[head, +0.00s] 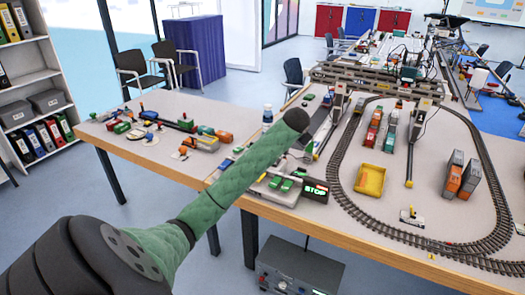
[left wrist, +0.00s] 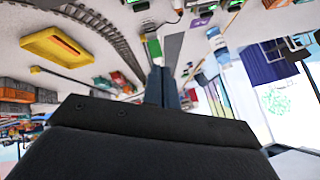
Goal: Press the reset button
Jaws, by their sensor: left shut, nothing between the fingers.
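My left gripper (left wrist: 164,88) shows in the left wrist view with its dark fingers together and nothing between them. In the head view my green left arm reaches over the near table edge and ends in a dark tip; the fingers cannot be made out there. A dark box with a lit green STOP display (head: 315,189) stands at the table's front edge, below and right of that tip. A panel with green buttons (head: 286,184) sits left of it, partly behind my arm. I cannot tell which button is the reset button. My right gripper is not in view.
An oval toy railway track (head: 345,201) surrounds a yellow tray (head: 369,180) and model vehicles on the right. A gantry crane (head: 380,80) spans behind. More toy vehicles (head: 206,139) lie on the left table. A grey box (head: 299,268) stands on the floor below.

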